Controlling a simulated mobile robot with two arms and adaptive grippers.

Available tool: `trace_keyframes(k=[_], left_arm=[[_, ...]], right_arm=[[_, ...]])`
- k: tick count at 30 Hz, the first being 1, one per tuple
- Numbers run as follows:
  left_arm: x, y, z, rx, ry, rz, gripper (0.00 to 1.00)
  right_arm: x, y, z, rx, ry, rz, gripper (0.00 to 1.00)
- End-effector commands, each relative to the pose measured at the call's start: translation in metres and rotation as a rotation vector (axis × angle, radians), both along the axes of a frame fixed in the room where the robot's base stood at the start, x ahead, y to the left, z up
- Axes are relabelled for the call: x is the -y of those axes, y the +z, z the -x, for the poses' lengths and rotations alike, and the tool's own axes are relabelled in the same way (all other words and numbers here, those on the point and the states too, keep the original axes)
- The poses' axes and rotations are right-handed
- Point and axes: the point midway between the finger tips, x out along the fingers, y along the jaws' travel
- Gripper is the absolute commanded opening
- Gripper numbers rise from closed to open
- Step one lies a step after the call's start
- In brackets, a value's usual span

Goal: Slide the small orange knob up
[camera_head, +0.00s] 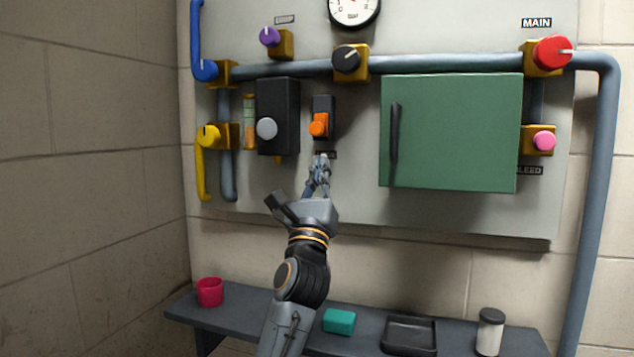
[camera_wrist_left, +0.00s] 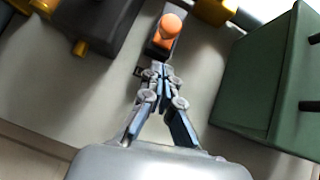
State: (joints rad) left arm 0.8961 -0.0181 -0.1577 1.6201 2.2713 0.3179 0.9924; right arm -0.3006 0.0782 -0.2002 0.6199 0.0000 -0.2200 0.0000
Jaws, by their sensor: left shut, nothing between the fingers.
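The small orange knob (camera_head: 318,125) sits low on a narrow black slider plate (camera_head: 325,104) on the grey wall panel. It also shows in the left wrist view (camera_wrist_left: 170,26), near the top. My left gripper (camera_head: 322,160) is shut and empty, its fingertips just below the knob, near a small dark label under the plate. In the left wrist view the closed fingers (camera_wrist_left: 163,70) point up at the lower end of the plate. I cannot tell if the tips touch the plate. My right gripper is not in view.
A black box with a grey round knob (camera_head: 267,128) stands out left of the slider. A green cabinet door with a dark handle (camera_head: 455,132) juts out to the right. A blue-grey pipe (camera_head: 430,64) runs above. A shelf below holds a teal block (camera_head: 339,321).

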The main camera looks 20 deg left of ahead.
Motion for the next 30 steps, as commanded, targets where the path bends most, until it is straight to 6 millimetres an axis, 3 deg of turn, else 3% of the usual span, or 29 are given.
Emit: trace_keyframes(k=[1, 6, 22, 30], left_arm=[[-0.002, 0.015, 0.001, 0.003, 0.000, -0.001, 0.00], [-0.004, 0.029, 0.001, 0.002, 0.001, -0.002, 0.00], [-0.005, 0.034, 0.001, 0.002, 0.000, -0.001, 0.00], [-0.005, 0.064, 0.001, 0.003, 0.000, -0.002, 0.00]], right_arm=[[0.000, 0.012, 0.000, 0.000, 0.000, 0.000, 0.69], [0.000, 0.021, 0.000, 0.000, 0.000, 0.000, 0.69], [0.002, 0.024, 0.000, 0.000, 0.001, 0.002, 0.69], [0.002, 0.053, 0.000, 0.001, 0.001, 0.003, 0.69]])
